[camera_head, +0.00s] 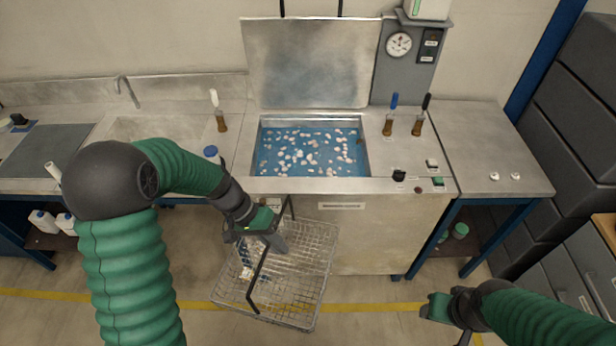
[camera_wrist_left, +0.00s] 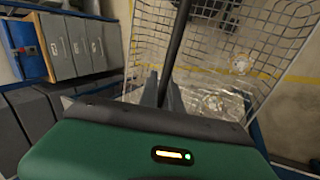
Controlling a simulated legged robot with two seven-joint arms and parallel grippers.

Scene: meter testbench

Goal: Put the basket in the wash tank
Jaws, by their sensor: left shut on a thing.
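The wire basket (camera_head: 310,262) hangs in front of the wash tank, below its rim, with small parts inside at its left. My left gripper (camera_head: 275,240) is shut on the basket's dark handle. In the left wrist view the handle (camera_wrist_left: 178,45) runs up from between the fingers (camera_wrist_left: 165,95), with the basket mesh (camera_wrist_left: 280,50) behind it. The wash tank (camera_head: 380,185) has its lid (camera_head: 312,62) raised, and blue liquid with white foam shows inside. My right gripper (camera_head: 440,308) is at the lower right, away from the basket; its finger opening is unclear.
A blue-capped container (camera_head: 211,155) is near the left front edge. A gauge panel (camera_head: 405,50) rises behind. A grey cabinet (camera_head: 565,110) stands right. The tank opening is clear.

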